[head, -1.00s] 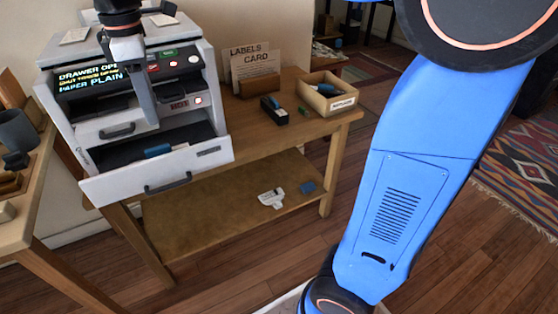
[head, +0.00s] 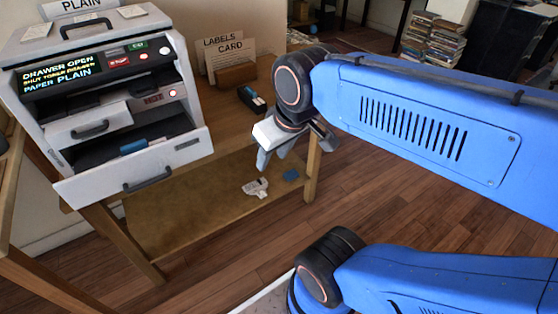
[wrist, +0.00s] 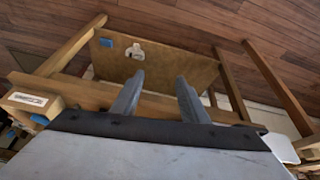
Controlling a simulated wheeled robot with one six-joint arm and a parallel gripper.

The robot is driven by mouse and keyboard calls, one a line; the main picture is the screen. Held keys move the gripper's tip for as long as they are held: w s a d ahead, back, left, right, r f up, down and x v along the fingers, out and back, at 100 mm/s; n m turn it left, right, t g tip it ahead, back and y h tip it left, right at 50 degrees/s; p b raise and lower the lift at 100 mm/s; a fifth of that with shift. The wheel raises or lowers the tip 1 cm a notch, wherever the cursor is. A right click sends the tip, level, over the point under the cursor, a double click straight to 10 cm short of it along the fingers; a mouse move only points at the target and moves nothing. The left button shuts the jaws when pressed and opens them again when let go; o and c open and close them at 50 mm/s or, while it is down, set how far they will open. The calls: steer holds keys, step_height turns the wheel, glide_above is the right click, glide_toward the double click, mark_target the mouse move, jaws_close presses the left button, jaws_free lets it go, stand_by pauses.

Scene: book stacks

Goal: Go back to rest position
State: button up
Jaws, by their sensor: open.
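My gripper (head: 273,152) hangs in front of the wooden table's right end in the head view, fingers pointing down. In the wrist view its two grey fingers (wrist: 158,92) stand apart with nothing between them. My blue arm links fill the right side of the head view. The white label machine (head: 110,90) stands at the left with its lower drawer (head: 135,170) pulled out. Its screen reads "DRAWER OPEN, SHUT TONER DRAWER, PAPER PLAIN". A blue item (head: 134,146) lies in the open drawer.
The table's lower shelf (head: 185,215) holds a white item (head: 255,187) and a blue item (head: 290,174). A black item (head: 252,99) and a card holder (head: 232,74) are on the tabletop. Stacked books (head: 436,45) stand at the back right. Wooden floor (head: 370,200) is clear in front.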

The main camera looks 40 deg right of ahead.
steer(key=shift+s+d+f+m, duration=0.35)
steer(key=shift+s+f+m, duration=0.2)
steer(key=shift+f, duration=0.25)
steer(key=shift+c, duration=0.2)
stand_by(0.6)
